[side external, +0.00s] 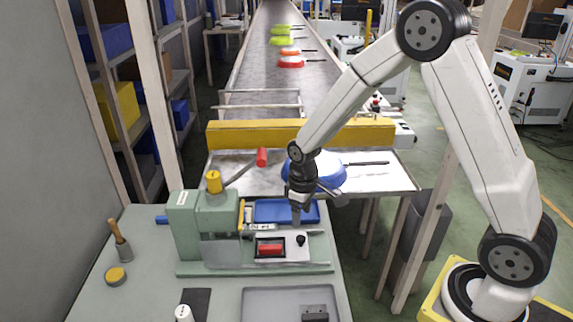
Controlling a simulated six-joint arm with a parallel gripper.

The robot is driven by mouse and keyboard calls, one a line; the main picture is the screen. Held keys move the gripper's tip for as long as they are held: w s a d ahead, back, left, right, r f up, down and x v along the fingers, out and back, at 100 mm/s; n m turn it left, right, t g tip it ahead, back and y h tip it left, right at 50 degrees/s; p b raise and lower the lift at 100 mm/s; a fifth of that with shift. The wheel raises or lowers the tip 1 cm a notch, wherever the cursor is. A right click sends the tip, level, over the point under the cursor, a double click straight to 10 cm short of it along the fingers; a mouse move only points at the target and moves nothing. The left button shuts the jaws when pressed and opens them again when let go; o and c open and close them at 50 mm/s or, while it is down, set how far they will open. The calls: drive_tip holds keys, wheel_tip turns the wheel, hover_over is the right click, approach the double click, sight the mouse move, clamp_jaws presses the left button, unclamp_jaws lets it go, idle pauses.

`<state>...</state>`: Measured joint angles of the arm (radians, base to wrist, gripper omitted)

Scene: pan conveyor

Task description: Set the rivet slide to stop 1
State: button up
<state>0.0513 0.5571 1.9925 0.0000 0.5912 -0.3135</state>
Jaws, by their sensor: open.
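The rivet slide (284,238) is a pale plate at the front of a green press (187,228) on the near bench. A black knob (300,240) stands on its right part. A red block (270,249) sits in a dark recess left of the knob. Stop marks are too small to read. My gripper (296,220) points down just above and behind the knob, and appears apart from it. It is open, with nothing seen between its fingers.
A blue tray (268,211) lies behind the slide. A red-handled lever (262,157) rises from the press. A blue pan (334,183) lies on the conveyor end, partly behind my gripper. A grey tray (262,300), a white bottle (183,313) and a wooden-handled tool (120,240) are on the bench.

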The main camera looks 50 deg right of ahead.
sight(301, 238)
drive_tip(key=n, duration=1.5)
drive_tip(key=shift+f, duration=0.15)
drive_tip(key=shift+f, duration=3.75)
clamp_jaws()
